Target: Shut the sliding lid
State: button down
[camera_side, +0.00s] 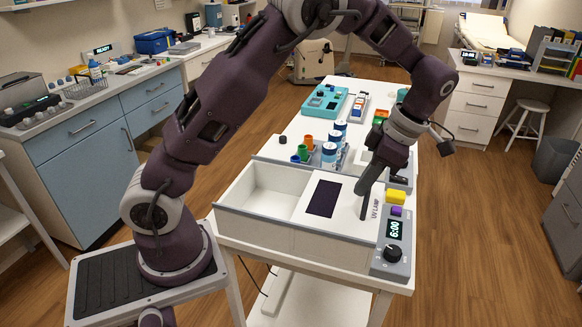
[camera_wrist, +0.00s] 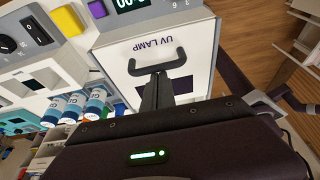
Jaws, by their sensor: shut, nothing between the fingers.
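A white box labelled UV LAMP stands on the bench. Its left compartment (camera_side: 262,190) is uncovered and looks empty. The white sliding lid (camera_side: 335,215) with a dark window lies over the right part of the box; it also shows in the wrist view (camera_wrist: 195,50). A dark U-shaped handle (camera_wrist: 178,57) is on the lid. My gripper (camera_side: 363,214) is shut and empty, pointing down at the right part of the lid. In the wrist view its fingers (camera_wrist: 157,80) are right at the handle; I cannot tell whether they touch it.
A control panel (camera_side: 394,240) reading 6:00, with a knob, a purple button and a yellow block (camera_side: 396,197), sits at the box's right. Several blue-and-white vials (camera_side: 330,153) and coloured caps stand behind the box. A teal device (camera_side: 324,101) lies farther back.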

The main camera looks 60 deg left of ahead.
aim_at(345, 202)
jog(key=shift+w+d, duration=0.25)
jog(key=shift+d, duration=0.05)
jog(key=s+a+r, duration=0.1)
jog(key=s+a, duration=0.2)
jog(key=shift+r, duration=0.35)
jog(key=v, duration=0.9)
jog(key=s+r+m+t+h, duration=0.2)
jog(key=s+r+m, duration=0.2)
jog(key=s+m, duration=0.25)
jog(key=s+d+f+m+t, duration=0.2)
jog(key=s+m+t, duration=0.4)
jog(key=s+m, duration=1)
jog(key=m, duration=0.4)
jog(key=shift+d+h, duration=0.2)
jog(key=shift+h, duration=0.2)
jog(key=shift+m, duration=0.25)
